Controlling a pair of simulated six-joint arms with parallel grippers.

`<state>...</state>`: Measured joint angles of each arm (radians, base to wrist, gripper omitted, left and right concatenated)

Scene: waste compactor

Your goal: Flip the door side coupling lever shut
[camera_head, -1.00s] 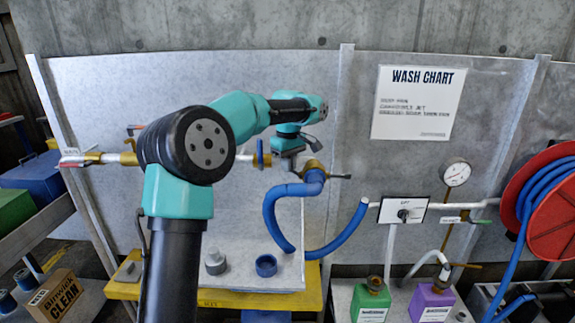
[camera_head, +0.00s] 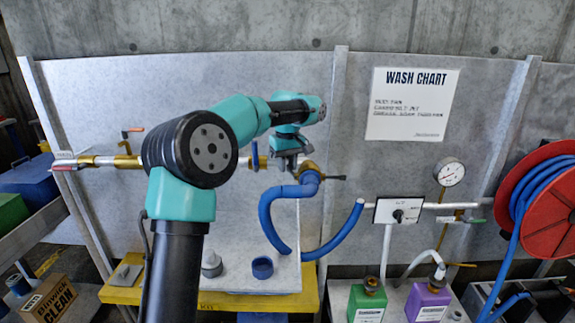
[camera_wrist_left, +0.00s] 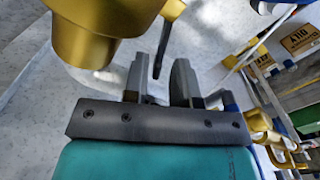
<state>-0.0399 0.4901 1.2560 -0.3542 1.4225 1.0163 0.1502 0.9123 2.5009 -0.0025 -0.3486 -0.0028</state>
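The brass coupling (camera_head: 309,170) sits at the upper end of the blue hose (camera_head: 285,205), in front of the grey panel. My left gripper (camera_head: 290,162) is just left of and above the coupling. In the left wrist view, the brass coupling body (camera_wrist_left: 95,30) fills the upper left. A lever with a brass root and dark end (camera_wrist_left: 160,55) hangs in front of the spread fingers of my left gripper (camera_wrist_left: 158,85), its tip near the gap. Whether they touch is unclear. My right gripper is not in view.
A horizontal pipe with a blue-handled valve (camera_head: 254,155) runs left of the coupling. A yellow bench (camera_head: 215,302) with a blue ring (camera_head: 262,267) stands below. A switch panel (camera_head: 401,210), gauge (camera_head: 449,173) and red hose reel (camera_head: 545,205) are on the right.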

